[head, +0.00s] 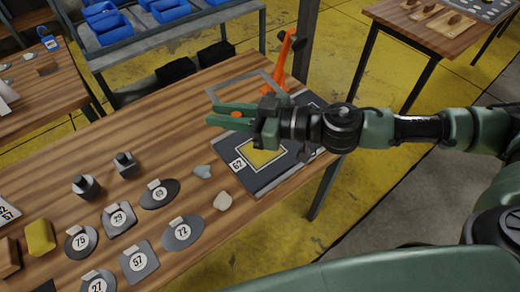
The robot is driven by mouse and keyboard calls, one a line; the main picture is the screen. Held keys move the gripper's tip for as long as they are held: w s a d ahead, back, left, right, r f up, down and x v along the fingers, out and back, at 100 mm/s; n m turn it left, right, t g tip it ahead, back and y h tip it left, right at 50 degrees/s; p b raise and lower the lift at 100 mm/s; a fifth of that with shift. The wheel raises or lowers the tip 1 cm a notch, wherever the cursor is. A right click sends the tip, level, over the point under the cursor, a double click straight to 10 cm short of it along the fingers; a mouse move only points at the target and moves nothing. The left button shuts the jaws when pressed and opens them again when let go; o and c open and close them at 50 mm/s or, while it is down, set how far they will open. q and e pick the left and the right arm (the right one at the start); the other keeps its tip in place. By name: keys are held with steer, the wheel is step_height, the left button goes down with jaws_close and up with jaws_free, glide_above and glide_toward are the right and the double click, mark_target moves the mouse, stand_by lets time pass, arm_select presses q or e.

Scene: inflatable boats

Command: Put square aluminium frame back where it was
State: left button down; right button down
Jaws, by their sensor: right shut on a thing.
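The square aluminium frame (232,81) is a thin grey outline near the table's far right edge. Its far side shows, and the rest is partly hidden behind my right gripper (212,114). The green fingers of the right gripper are closed on the frame, over the table; the exact grip and height are hard to tell. A small orange spot shows between the fingers. Just below the gripper lies a dark board (238,183) with a yellow square and a "62" label. My left gripper is out of view.
An orange tool (285,58) stands behind the gripper at the table's far edge. Grey numbered patches (183,232), two small dark weights (126,164) and a yellow block (40,237) lie on the wooden table (150,110). Blue bins (110,26) sit on a rack behind.

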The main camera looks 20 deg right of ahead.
steer(key=shift+s+d+f+n+g+y, duration=0.1)
steer(key=shift+d+f+n+g+y, duration=0.5)
steer(key=shift+f, duration=0.25)
steer(key=shift+d+f+n+g, duration=0.2)
steer(key=shift+d+f+g, duration=0.1)
steer(key=shift+d, duration=0.3)
steer(key=shift+d+f+n+g, duration=0.2)
steer(key=shift+d+f+g, duration=0.1)
steer(key=shift+d, duration=0.3)
steer(key=b, duration=0.3)
glide_above(246, 175)
step_height(246, 175, down, 15)
steer(key=shift+s+r, duration=0.1)
steer(key=shift+r, duration=0.05)
steer(key=shift+f, duration=0.65)
step_height(246, 175, down, 3)
steer(key=shift+f, duration=0.3)
